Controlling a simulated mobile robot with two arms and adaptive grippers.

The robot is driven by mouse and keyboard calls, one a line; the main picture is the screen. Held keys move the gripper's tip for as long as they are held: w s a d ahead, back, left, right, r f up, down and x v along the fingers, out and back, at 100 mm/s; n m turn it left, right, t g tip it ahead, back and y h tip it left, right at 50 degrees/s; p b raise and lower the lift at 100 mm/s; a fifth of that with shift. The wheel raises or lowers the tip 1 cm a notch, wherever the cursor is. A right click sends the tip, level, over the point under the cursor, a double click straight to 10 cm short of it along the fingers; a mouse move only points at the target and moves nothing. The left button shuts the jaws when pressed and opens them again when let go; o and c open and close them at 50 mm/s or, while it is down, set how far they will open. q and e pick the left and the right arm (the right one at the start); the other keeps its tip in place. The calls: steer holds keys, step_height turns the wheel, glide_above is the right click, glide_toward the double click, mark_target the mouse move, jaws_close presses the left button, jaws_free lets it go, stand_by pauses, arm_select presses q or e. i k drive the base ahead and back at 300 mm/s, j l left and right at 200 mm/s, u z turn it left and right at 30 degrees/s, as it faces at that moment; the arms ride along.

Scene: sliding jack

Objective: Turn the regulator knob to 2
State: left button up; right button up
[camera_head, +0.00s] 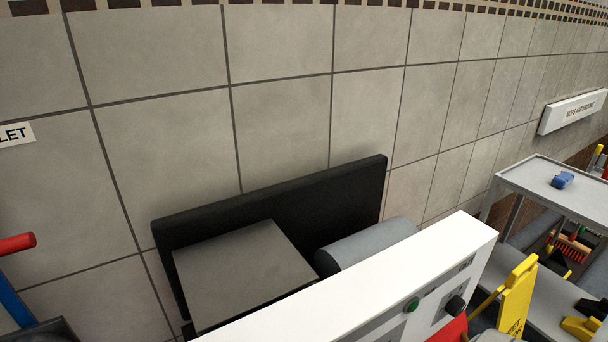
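A black regulator knob (455,305) sits on the front face of a white panel (400,276) at the lower right. Its pointer and any numbers around it are too small to read. A green round button (411,305) is to the left of the knob on the same face. Neither of my grippers is in view.
Behind the panel are a black backboard (290,206), a grey flat block (243,272) and a grey cylinder (368,247). At right, a grey shelf cart (535,178) holds a blue object (562,180). A yellow sign (516,295) stands close right of the panel.

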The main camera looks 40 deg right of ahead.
mark_target(456, 305)
steer(key=z, duration=1.75)
